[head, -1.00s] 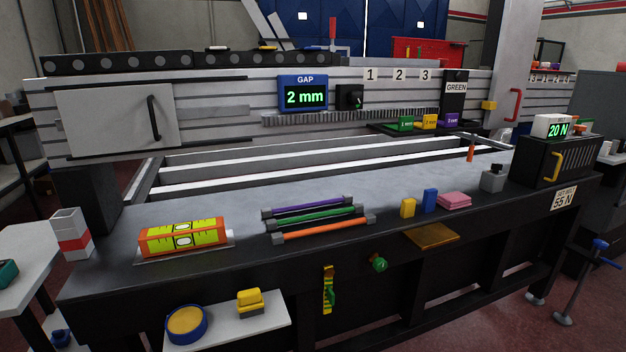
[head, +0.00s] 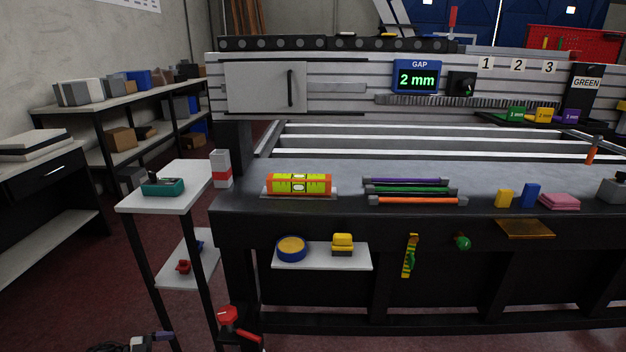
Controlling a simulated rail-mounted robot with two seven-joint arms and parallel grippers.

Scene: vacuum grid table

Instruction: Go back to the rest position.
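The gap display (head: 416,77) reads 2 mm.
A small side stand (head: 140,203) with a teal tool (head: 163,187) is left of the table. Red floor is open at left.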

